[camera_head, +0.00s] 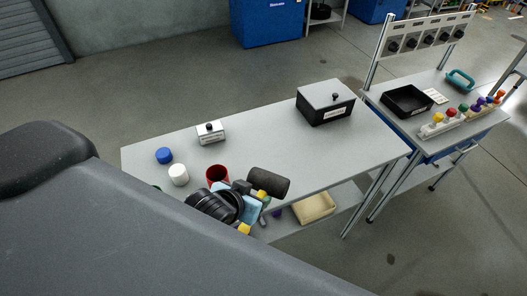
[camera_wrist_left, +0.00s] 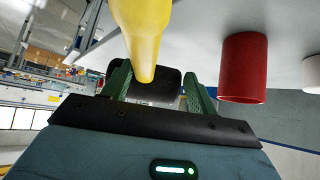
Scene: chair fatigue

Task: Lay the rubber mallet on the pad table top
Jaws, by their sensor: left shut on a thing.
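The rubber mallet has a black cylindrical head (camera_head: 268,183) and a yellow handle (camera_head: 244,228). My left gripper (camera_head: 258,201) is shut on the mallet, near the front edge of the long pale table top (camera_head: 255,150). My right gripper is not in view.
On the table stand a red cup (camera_head: 217,174), a white cylinder (camera_head: 178,175), a blue cylinder (camera_head: 164,155), a small white box (camera_head: 210,133) and a black box with a grey lid (camera_head: 325,107). The middle of the top is clear. A second table (camera_head: 440,145) stands at right.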

